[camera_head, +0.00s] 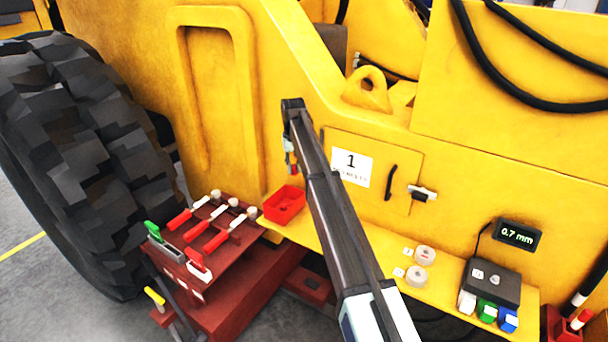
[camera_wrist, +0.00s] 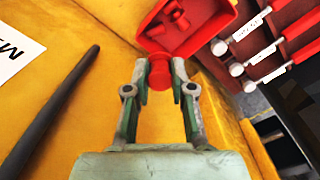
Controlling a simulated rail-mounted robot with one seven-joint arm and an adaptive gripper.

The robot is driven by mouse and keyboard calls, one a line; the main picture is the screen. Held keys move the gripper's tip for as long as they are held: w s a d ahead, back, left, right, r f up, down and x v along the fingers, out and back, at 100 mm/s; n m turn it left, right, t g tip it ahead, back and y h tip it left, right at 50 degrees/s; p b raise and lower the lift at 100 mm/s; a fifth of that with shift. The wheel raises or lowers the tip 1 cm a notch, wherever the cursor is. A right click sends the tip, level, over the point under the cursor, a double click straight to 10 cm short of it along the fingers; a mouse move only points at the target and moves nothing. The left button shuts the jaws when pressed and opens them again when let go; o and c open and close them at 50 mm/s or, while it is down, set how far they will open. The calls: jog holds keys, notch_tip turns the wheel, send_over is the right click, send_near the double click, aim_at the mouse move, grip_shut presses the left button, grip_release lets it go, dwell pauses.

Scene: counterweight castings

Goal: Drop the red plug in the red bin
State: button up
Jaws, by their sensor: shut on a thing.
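My gripper (camera_head: 290,158) is shut on a red plug (camera_wrist: 159,75), held between the two fingertips in the wrist view, where the gripper (camera_wrist: 159,68) points toward the red bin. The red bin (camera_head: 285,215) sits on the yellow ledge below the gripper in the head view. It shows at the top of the wrist view (camera_wrist: 206,41), just beyond the plug, with small red pieces inside it. The plug appears close to the bin's near rim in that view; I cannot tell its exact height above it.
Red-handled tools (camera_head: 207,236) with round white ends lie on a dark red rack left of the bin. The yellow machine wall with a numbered door (camera_head: 352,167) stands behind.

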aim_at(294, 173)
jog(key=shift+a+f+b, duration=0.1)
jog(key=shift+f+b, duration=0.95)
jog(key=shift+f, duration=1.4)
